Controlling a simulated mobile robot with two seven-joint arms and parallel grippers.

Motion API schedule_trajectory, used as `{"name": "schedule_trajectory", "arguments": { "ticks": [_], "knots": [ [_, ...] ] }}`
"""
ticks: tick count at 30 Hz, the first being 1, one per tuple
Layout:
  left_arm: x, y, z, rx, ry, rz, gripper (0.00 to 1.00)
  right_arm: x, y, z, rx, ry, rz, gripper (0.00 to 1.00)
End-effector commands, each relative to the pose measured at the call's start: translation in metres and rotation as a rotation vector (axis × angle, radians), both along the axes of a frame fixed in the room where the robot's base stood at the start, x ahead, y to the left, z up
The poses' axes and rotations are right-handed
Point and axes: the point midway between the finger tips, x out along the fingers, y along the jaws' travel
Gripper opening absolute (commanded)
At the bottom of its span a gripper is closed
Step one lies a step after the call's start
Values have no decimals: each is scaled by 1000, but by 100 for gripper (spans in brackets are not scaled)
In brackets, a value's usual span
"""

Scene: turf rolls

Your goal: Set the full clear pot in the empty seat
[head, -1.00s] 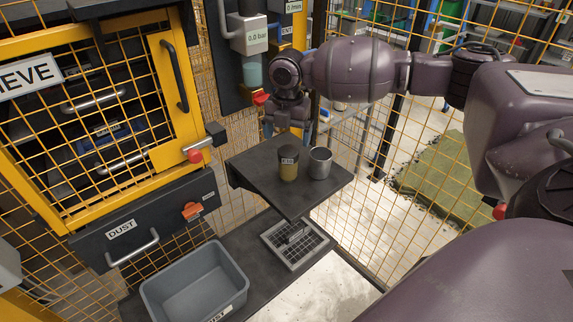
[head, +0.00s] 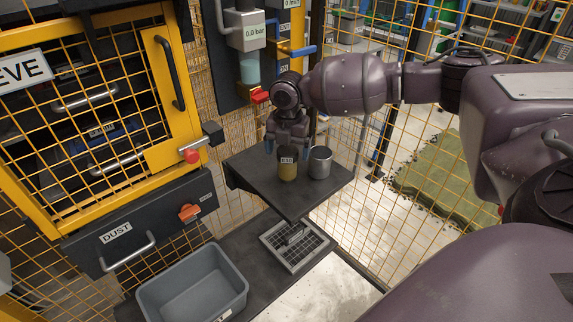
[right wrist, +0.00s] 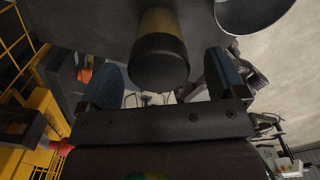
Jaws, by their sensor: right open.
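A clear pot (head: 287,172) with a dark lid and yellow-brown contents stands upright on the small dark shelf (head: 250,178). In the right wrist view its dark lid (right wrist: 160,62) faces the camera. My right gripper (head: 288,150) is open, its blue fingers at lid height. In the right wrist view the open gripper (right wrist: 164,68) has one finger on each side of the lid, with gaps visible. I cannot tell which place is the empty seat. My left gripper is not in view.
A metal cup (head: 320,162) stands close to the right of the pot. A gauge unit (head: 247,35) with a bluish bowl (head: 250,69) hangs behind the shelf. A grey bin (head: 190,290) and a grated tray (head: 293,247) lie below. Yellow mesh encloses the area.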

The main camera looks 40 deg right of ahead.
Motion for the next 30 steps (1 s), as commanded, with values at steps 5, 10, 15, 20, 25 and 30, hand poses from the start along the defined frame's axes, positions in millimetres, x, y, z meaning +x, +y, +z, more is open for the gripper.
{"name": "schedule_trajectory", "arguments": {
  "ticks": [5,10,15,20,25,30],
  "knots": [
    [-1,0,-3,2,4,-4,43,0,0,-25,1,4,0,90],
    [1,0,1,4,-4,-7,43,1,0,-26,1,0,0,90],
    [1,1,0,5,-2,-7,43,1,0,-26,1,0,0,78],
    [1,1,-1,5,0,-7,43,1,0,-26,1,1,0,53],
    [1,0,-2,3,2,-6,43,1,0,-26,1,0,0,30],
    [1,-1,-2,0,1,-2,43,1,0,-26,1,0,0,26]
  ]
}}
